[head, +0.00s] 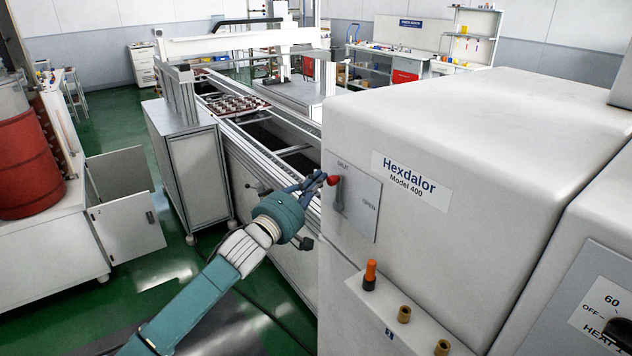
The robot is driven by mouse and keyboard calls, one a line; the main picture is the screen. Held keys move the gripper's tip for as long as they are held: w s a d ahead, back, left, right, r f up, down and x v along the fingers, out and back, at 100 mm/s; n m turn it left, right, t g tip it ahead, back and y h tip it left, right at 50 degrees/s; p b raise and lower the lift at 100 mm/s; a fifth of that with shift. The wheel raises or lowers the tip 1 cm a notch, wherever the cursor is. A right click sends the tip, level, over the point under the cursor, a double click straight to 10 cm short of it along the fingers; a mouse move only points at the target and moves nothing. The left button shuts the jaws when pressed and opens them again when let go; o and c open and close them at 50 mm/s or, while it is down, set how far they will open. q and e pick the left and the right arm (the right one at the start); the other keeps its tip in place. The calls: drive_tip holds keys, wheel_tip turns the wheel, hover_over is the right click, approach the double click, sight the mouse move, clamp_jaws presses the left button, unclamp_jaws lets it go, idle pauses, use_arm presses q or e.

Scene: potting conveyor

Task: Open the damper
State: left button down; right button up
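The plate reads SHUT at the top and OPEN to the lower right. The lever stands roughly upright, with its knob towards SHUT. My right gripper is not in view.
The white machine (455,120) fills the right side. An orange-topped peg (370,275) and brass fittings (404,314) stick up from a ledge below the plate. The conveyor (262,150) runs behind my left gripper.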

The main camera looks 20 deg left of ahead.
sight(331, 182)
use_arm(q)
drive_tip(key=d+m+b, duration=0.1)
drive_tip(key=s+m+h+b, duration=0.1)
drive_tip(key=m, duration=0.1)
drive_tip(key=s+d+m+t+b, duration=0.1)
drive_tip(key=shift+d+f+m+h, duration=0.3)
drive_tip(key=shift+d+h, duration=0.05)
drive_tip(key=shift+h, duration=0.05)
drive_tip(key=s+d+f+m+h+b, duration=0.3)
drive_tip(key=m+b, duration=0.4)
drive_tip(key=m, duration=0.5)
drive_tip(key=shift+s+d+f+g+h+b, duration=0.3)
drive_tip(key=shift+d+h, duration=0.45)
drive_tip(key=shift+h, duration=0.65)
drive_tip(key=shift+r+m, duration=0.1)
drive_tip(key=shift+m, duration=0.2)
